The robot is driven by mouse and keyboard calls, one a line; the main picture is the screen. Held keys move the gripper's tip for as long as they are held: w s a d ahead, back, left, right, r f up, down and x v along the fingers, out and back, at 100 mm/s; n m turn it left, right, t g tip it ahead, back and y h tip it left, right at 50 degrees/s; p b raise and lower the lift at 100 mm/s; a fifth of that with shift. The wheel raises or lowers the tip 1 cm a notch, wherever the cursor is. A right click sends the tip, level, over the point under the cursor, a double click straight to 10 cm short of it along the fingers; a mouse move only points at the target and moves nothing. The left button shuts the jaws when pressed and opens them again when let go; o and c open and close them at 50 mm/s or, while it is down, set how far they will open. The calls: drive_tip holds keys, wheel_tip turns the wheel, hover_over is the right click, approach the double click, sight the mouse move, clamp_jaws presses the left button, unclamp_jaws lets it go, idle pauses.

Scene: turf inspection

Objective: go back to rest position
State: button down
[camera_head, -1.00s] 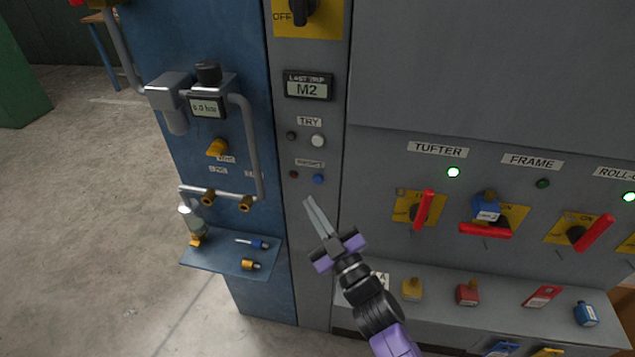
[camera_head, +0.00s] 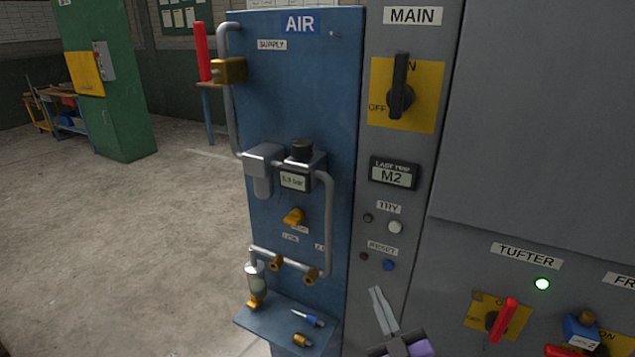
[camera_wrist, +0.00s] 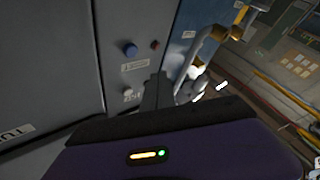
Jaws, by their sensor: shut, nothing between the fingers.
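My gripper (camera_head: 384,311) is shut and empty at the bottom of the head view, in front of the grey panel just below the blue reset button (camera_head: 388,265). Its two thin fingers lie side by side and point up. In the wrist view the fingers (camera_wrist: 157,92) point at the panel near the blue button (camera_wrist: 130,50). My purple gripper body is partly cut off by the lower edge of the head view.
The blue air panel (camera_head: 300,110) with pipes stands left of the grey column. Its shelf (camera_head: 262,325) holds a blue-tipped tool and a brass fitting. The tufter switch (camera_head: 502,320) with a red handle is at right. Open floor (camera_head: 150,240) lies at left beside a green cabinet (camera_head: 113,110).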

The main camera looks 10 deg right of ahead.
drive_tip(key=s+m+g+h, duration=0.2)
drive_tip(key=s+m+g, duration=0.4)
drive_tip(key=s, duration=3.5)
drive_tip(key=shift+s+d+f+m+h, duration=0.15)
drive_tip(key=shift+s+f+m+h, duration=0.15)
drive_tip(key=shift+m, duration=0.1)
